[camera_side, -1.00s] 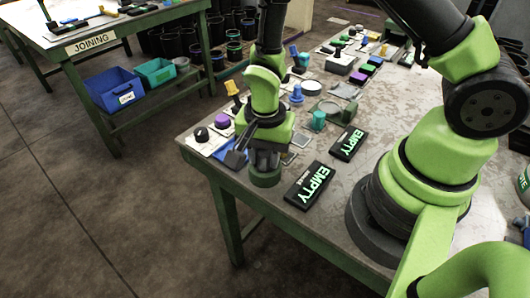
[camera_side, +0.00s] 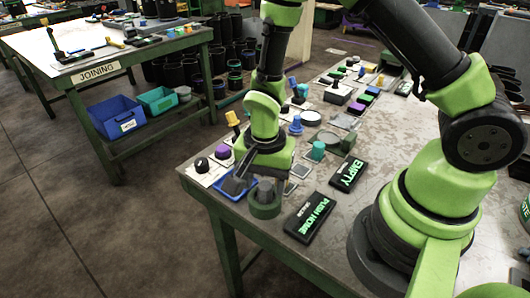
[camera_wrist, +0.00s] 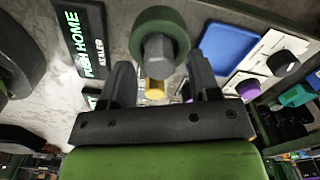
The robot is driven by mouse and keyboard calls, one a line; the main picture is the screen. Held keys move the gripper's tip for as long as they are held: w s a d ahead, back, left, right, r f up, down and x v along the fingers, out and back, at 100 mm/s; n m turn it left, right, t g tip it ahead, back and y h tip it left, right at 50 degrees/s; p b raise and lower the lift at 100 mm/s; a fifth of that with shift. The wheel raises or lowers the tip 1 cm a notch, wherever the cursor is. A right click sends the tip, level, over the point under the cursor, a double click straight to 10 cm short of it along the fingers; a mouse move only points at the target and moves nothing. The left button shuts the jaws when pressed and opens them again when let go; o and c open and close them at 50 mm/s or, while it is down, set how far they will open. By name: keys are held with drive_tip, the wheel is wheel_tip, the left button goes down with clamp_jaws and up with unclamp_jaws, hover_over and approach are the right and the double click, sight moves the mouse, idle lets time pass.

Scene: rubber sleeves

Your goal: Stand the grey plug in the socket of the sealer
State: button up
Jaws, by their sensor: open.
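The grey plug (camera_side: 266,190) stands upright in the round green sealer (camera_side: 265,210) at the table's near left corner. In the wrist view the plug (camera_wrist: 157,50) has a six-sided grey body and a yellow end, and its other end meets the green ring of the sealer (camera_wrist: 173,18). How deep it sits in the socket is hidden. My gripper (camera_wrist: 160,85) is open, with a finger on each side of the plug and gaps between. It also shows just above the sealer in the side view (camera_side: 256,181). The sealer's sign (camera_side: 310,217) reads "PUSH HOME".
A second sign (camera_side: 348,174) reads "EMPTY". A blue tray (camera_wrist: 226,48) lies close beside the sealer. Black and purple knobs (camera_side: 223,152), a teal part (camera_side: 317,151) and a blue part (camera_side: 296,125) stand further back. The table is clearer towards my base.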

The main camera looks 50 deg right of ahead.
wheel_tip(320, 180, up, 11)
wheel_tip(320, 180, up, 9)
drive_tip(key=n+t+y, duration=0.1)
drive_tip(key=n+t, duration=0.2)
drive_tip(key=n, duration=0.1)
hover_over(265, 185)
drive_tip(key=s+d, duration=0.2)
drive_tip(key=s, duration=0.2)
drive_tip(key=s+r+n+t+y, duration=0.1)
drive_tip(key=s+r+n+t, duration=0.3)
drive_tip(key=s+r+n, duration=0.1)
drive_tip(key=shift+s+d+r+n, duration=0.3)
drive_tip(key=shift+s+r, duration=0.2)
drive_tip(key=shift+s, duration=0.65)
